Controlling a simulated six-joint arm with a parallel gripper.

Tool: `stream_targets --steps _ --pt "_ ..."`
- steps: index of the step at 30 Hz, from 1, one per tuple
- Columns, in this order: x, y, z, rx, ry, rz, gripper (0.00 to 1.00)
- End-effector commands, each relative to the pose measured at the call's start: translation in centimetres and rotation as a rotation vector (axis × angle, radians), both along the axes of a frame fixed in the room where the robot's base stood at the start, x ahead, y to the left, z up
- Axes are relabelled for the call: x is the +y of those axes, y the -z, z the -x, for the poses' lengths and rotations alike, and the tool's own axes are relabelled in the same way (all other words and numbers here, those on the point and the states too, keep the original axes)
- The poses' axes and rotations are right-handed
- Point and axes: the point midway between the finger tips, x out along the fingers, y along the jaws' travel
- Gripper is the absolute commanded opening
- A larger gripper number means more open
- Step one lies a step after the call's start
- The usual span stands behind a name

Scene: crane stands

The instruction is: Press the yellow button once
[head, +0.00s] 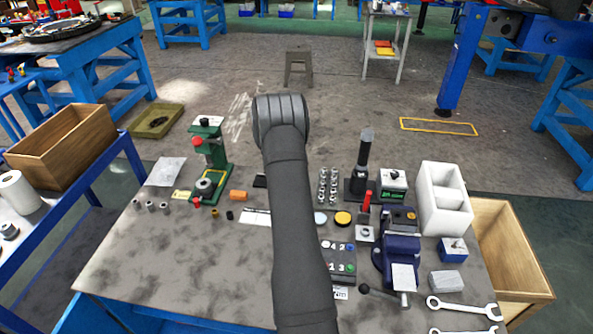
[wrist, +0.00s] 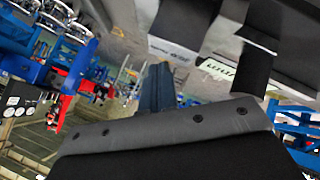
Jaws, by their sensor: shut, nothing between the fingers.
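A round yellow disc (head: 342,218) lies on the grey workbench (head: 160,255), beside a pale disc (head: 320,218). It is the clearest yellow button-like thing in view. Just in front of it is a dark panel (head: 340,258) with numbers and small coloured buttons, partly covered by my arm. I cannot tell whether a yellow button is hidden there. In the wrist view my gripper (wrist: 158,72) shows as narrow dark fingers, shut and empty, beyond a grey mount. My gripper cannot be made out in the head view. The wrist view is steeply tilted and shows no yellow button clearly.
A blue vise (head: 398,258), a red-handled part (head: 366,203) and a black upright tool (head: 364,165) stand right of the disc. A green press (head: 211,160) stands at left. White foam (head: 445,198) and wrenches (head: 464,308) lie at right. The bench's front left is clear.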

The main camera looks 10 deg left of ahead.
Motion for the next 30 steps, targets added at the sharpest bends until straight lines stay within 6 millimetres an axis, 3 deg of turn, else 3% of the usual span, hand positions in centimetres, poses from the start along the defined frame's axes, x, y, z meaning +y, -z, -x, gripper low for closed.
stream_targets --steps 15,30 --pt "0.0 0.2 0.0 0.001 0.001 0.000 0.00" --pt "0.0 -1.5 0.1 0.001 0.001 0.000 0.00"
